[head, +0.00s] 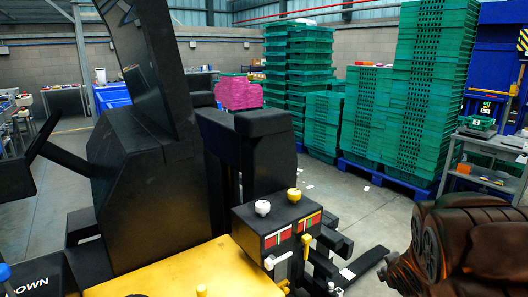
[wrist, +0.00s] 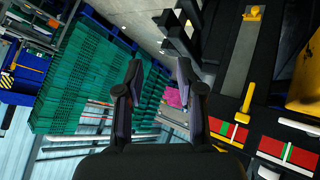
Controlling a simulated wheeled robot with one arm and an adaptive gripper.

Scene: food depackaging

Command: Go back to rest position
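My gripper (wrist: 159,68) shows in the wrist view with its two black fingers spread apart. The gap between them is empty and the gripper holds nothing. The wrist picture is strongly rolled, with the roof and windows low in it and the floor at the top. Past the fingertips are the green crates (wrist: 85,85) and a small part of the pink crates (wrist: 173,96). No fingers show in the head view. A bulky brown and black part at its lower right looks like my arm.
Tall stacks of green crates (head: 427,92) stand on blue pallets (head: 386,178). Pink crates (head: 238,92) stand further left. A grey workbench (head: 490,147) is at the right. A black and yellow machine with a control panel (head: 282,232) is close in front; I cannot tell if it is mine.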

